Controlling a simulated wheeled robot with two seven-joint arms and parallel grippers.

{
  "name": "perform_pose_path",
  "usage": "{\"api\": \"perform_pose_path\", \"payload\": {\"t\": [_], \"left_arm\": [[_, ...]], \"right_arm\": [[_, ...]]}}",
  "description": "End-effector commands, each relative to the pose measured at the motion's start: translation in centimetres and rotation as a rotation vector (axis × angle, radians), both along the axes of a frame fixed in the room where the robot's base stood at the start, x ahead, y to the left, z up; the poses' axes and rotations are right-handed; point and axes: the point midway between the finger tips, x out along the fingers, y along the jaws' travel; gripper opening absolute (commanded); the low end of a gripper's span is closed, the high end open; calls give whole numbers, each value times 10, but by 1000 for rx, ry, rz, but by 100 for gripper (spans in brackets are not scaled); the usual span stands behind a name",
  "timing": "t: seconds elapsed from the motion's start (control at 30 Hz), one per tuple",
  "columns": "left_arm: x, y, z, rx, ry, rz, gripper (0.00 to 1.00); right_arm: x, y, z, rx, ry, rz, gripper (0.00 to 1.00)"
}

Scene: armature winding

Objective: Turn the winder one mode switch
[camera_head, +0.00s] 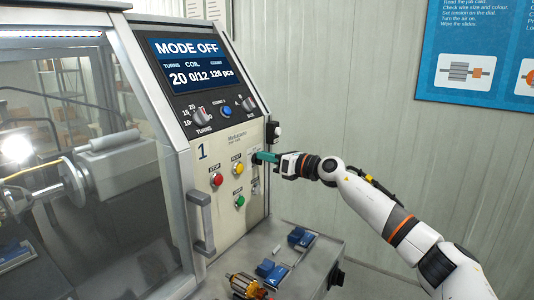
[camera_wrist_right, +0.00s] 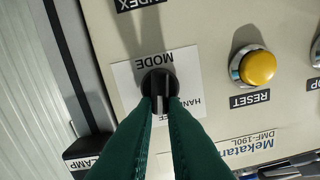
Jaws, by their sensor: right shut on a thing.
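The winder (camera_head: 228,140), marked 1, stands at the left with its sloped control panel. Its screen (camera_head: 187,62) reads MODE OFF. The black mode switch (camera_wrist_right: 160,85) sits on a white label plate marked MODE in the right wrist view. My right gripper (camera_head: 256,158) reaches the panel from the right. In the right wrist view its green fingers (camera_wrist_right: 160,115) are closed on the switch's handle, one on each side. The fingers hide part of the label's lettering. My left gripper is not in view.
A yellow reset button (camera_wrist_right: 257,68) is beside the switch. A red stop button (camera_head: 216,180) and a green button (camera_head: 240,201) are on the same panel. A door handle (camera_head: 201,222) projects at its left edge. Below, a bench holds blue blocks (camera_head: 270,272) and an armature (camera_head: 247,286).

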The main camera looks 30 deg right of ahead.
Motion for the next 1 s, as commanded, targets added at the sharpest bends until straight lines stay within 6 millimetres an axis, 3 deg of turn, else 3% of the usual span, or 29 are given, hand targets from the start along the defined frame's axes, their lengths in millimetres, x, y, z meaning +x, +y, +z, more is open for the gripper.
{"api": "perform_pose_path", "payload": {"t": [0.5, 1.0], "left_arm": [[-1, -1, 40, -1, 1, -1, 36], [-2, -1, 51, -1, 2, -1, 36]], "right_arm": [[2, -6, 0, 386, 160, -1, 0], [3, -7, -4, 536, 221, -1, 0]]}}
